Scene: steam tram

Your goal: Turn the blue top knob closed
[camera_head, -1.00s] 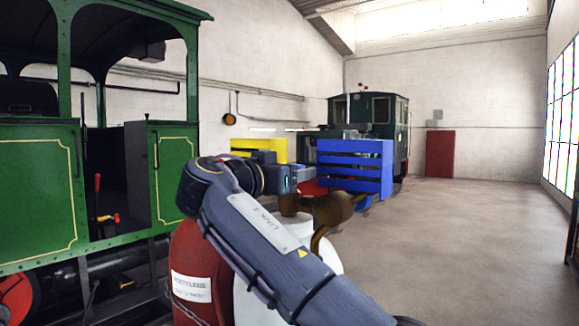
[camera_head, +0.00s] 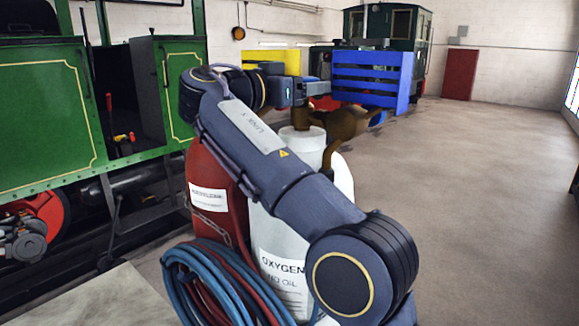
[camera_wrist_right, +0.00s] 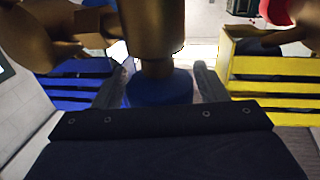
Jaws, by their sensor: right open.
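The blue knob (camera_wrist_right: 160,88) sits under a brass valve body (camera_wrist_right: 152,30) in the right wrist view. My right gripper (camera_wrist_right: 158,75) has one finger on each side of the knob and is open. Small gaps seem to remain beside the knob, though contact is hard to judge. In the head view my right gripper (camera_head: 312,90) is at the top of the white oxygen cylinder (camera_head: 338,172), by the brass fitting (camera_head: 340,124). My left gripper is not in view.
A red acetylene cylinder (camera_head: 203,172) stands left of the white one, with blue and red hoses (camera_head: 190,285) coiled in front. Blue (camera_head: 372,72) and yellow (camera_head: 283,60) crates are behind. A green locomotive (camera_head: 45,110) stands at left. The floor (camera_head: 480,200) at right is clear.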

